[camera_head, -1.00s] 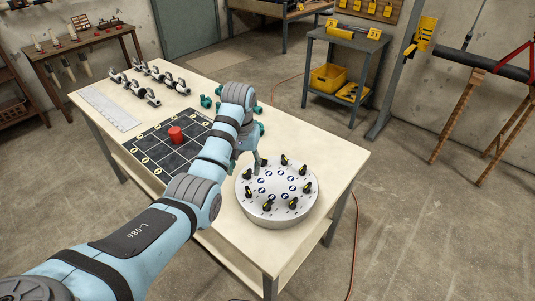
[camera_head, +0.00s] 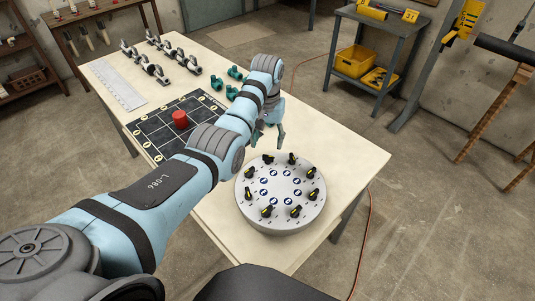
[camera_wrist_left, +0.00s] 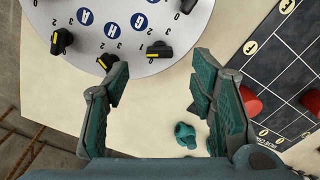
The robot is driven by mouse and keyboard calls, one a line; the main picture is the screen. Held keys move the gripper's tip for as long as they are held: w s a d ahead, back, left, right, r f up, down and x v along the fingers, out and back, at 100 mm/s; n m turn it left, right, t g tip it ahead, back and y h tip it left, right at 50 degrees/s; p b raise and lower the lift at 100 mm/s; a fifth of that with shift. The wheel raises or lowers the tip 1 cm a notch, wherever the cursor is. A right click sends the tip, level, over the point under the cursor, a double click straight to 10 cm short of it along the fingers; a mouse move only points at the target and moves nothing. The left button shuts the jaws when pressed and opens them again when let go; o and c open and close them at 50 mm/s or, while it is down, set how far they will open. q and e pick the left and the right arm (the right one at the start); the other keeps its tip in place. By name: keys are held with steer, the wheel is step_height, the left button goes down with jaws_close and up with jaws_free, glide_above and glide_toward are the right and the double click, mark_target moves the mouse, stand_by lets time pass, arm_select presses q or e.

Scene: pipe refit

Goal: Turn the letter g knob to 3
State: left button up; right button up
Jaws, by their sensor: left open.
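A round white dial panel (camera_head: 282,226) stands on the table. A ring of several black knobs with yellow marks surrounds blue letter badges. My right gripper is not in view.
A dark grid mat (camera_head: 150,136) with a red cylinder (camera_head: 180,119) lies left of the panel. Green pipe fittings (camera_head: 235,73) lie behind my arm. A ruler-like white strip (camera_head: 117,86) and metal fittings (camera_head: 158,74) are at the far left. The table (camera_head: 335,150) right of my gripper is clear.

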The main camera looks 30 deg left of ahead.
mark_target(268, 156)
arm_select(q)
steer(key=f, duration=0.2)
steer(key=f+b, duration=0.1)
steer(key=f, duration=0.1)
steer(key=w+f, duration=0.1)
steer(key=f, duration=0.2)
steer(key=shift+b, duration=0.3)
steer(key=shift+f, duration=0.3)
steer(key=shift+s+r, duration=0.2)
steer(key=shift+s, duration=0.05)
steer(key=c, duration=1.1)
steer(key=shift+c, duration=0.2)
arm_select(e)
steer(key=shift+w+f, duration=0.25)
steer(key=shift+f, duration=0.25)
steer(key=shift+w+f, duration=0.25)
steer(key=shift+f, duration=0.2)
